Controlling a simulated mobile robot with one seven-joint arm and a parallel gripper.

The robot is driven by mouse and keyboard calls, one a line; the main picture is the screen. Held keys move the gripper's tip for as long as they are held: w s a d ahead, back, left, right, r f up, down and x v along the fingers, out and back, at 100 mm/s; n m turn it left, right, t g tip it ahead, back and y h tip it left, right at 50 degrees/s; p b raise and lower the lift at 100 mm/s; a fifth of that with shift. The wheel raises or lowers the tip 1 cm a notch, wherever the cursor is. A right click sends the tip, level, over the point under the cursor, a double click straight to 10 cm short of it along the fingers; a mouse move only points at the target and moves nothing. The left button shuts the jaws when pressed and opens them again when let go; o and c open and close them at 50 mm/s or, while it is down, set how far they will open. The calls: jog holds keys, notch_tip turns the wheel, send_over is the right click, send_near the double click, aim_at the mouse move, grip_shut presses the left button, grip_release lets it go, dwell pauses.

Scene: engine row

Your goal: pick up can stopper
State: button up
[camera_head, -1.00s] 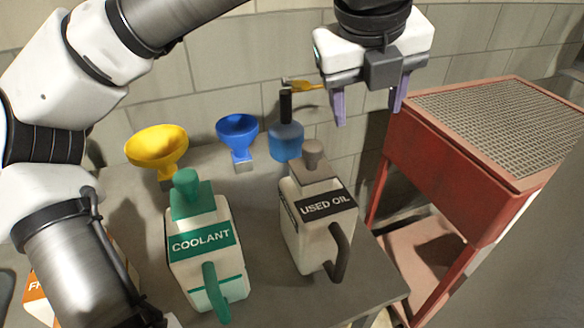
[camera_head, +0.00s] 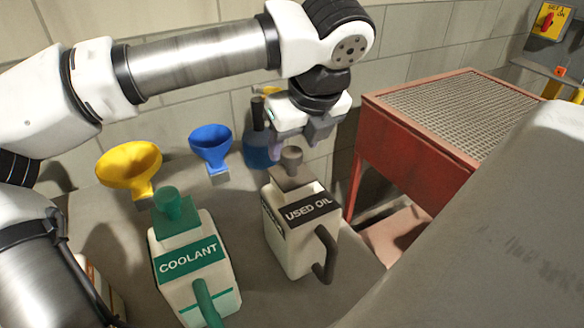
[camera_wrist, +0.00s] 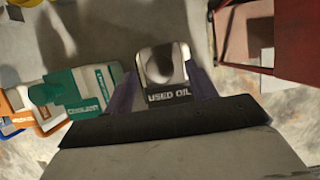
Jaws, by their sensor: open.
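The used oil can (camera_head: 298,226) is off-white with a black label and a dark handle, standing upright on the bench. Its grey-brown stopper (camera_head: 291,158) sits on top; in the wrist view the stopper (camera_wrist: 162,64) shows between my fingers. The coolant can (camera_head: 193,262) stands to its left, with a green stopper (camera_head: 173,204) on top. My gripper (camera_head: 290,142) is open, pointing down, right at the used oil stopper. Its purple fingers lie on either side of the stopper in the wrist view. I cannot tell whether they touch it.
A yellow funnel (camera_head: 130,168), a blue funnel (camera_head: 210,147) and a blue bottle (camera_head: 258,150) stand behind the cans. A red parts washer with a grate (camera_head: 455,110) stands to the right. The grey bench (camera_head: 118,232) has little free room between the cans.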

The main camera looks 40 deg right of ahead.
aim_at(293, 150)
jog(key=shift+p+x, duration=1.05)
jog(key=shift+x, duration=1.35)
jog(key=shift+c, duration=0.5)
jog(key=c, duration=1)
